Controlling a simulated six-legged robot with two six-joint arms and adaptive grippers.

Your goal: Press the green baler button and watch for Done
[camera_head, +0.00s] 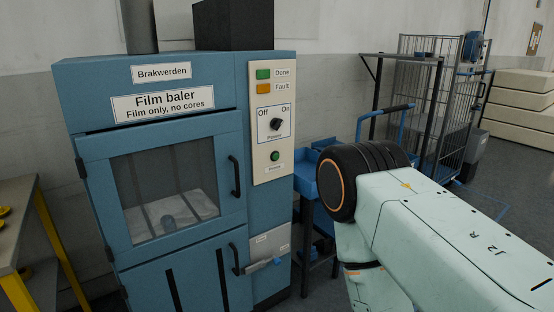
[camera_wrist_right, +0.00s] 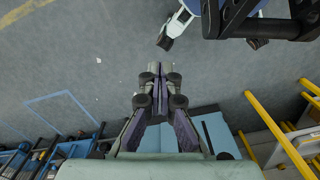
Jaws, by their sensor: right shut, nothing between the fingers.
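The blue film baler (camera_head: 239,268) stands at the left of the head view with its upper windowed door closed. Its cream control panel (camera_head: 263,105) carries a green Done lamp (camera_head: 263,74), an orange Fault lamp (camera_head: 263,89), a black Off/On power knob (camera_head: 276,124) and, below, the small round green button (camera_head: 275,156). I cannot tell whether either lamp is lit. My right arm fills the right of the head view; its gripper is not seen there. In the right wrist view my right gripper (camera_wrist_right: 160,72) is shut and empty, above the grey floor, touching nothing visible. My left gripper is in neither view.
A blue-handled cart (camera_head: 386,109) and a wire cage trolley (camera_head: 415,95) stand right of the baler. A yellow-legged table (camera_head: 18,190) is at the left edge. Pale stacked slabs (camera_head: 520,97) lie at the far right. Open floor shows in the wrist view.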

